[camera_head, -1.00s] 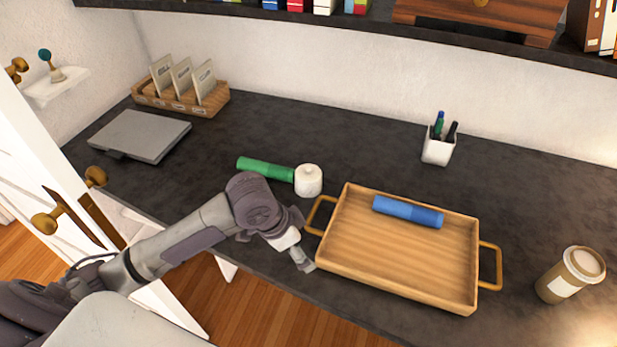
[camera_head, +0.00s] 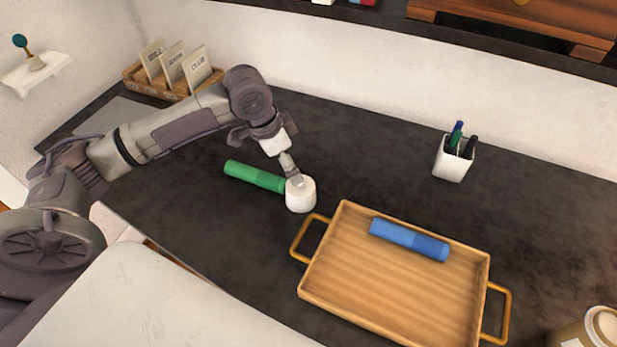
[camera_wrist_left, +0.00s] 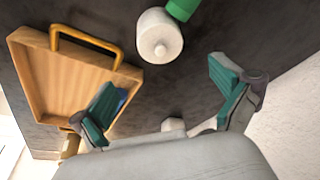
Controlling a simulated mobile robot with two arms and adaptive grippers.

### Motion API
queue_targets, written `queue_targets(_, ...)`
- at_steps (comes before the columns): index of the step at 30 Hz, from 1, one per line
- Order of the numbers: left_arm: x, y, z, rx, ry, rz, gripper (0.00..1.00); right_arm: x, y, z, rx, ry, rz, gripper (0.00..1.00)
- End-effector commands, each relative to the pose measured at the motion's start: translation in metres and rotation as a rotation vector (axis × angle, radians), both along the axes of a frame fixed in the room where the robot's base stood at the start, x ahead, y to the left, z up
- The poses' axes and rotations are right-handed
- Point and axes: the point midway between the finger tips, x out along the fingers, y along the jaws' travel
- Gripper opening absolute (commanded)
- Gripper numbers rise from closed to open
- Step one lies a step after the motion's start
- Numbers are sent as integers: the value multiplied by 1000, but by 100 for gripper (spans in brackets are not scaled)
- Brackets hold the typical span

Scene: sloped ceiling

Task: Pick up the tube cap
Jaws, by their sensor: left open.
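A white round piece with a small knob on top (camera_head: 300,194) stands on the dark desk at the right end of a green tube (camera_head: 254,176). It also shows in the left wrist view (camera_wrist_left: 160,36), with the green tube's end (camera_wrist_left: 181,8) beside it. The green tube lies on its side and has a darker end. I cannot tell for certain which piece is the tube cap. My left gripper (camera_head: 289,168) is above the white piece and overlaps its top in the head view. Its fingers (camera_wrist_left: 163,92) are spread with nothing between them. My right gripper is out of view.
A wooden tray (camera_head: 345,280) with yellow handles holds a blue tube (camera_head: 408,239), right of the white piece. A pen cup (camera_head: 453,160) stands at the back. A card holder (camera_head: 150,82) is behind my arm. A coffee cup (camera_head: 590,335) is at the right edge.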

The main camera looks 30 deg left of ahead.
Motion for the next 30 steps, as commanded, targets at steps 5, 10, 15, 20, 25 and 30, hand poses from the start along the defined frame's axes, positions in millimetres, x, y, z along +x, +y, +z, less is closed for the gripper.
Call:
queue_targets(5,5,-6,-29,-1,6,-1,100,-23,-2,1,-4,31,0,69)
queue_targets(10,13,-12,-60,-1,4,0,100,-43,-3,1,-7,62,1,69)
queue_targets(15,17,-15,-78,1,2,0,100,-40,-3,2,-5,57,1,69)
queue_targets(20,20,-17,-88,0,3,0,100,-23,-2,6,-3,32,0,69)
queue_targets(25,27,-18,-113,0,4,0,100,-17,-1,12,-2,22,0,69)
queue_targets(30,31,-21,-129,2,1,-1,100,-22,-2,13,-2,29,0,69)
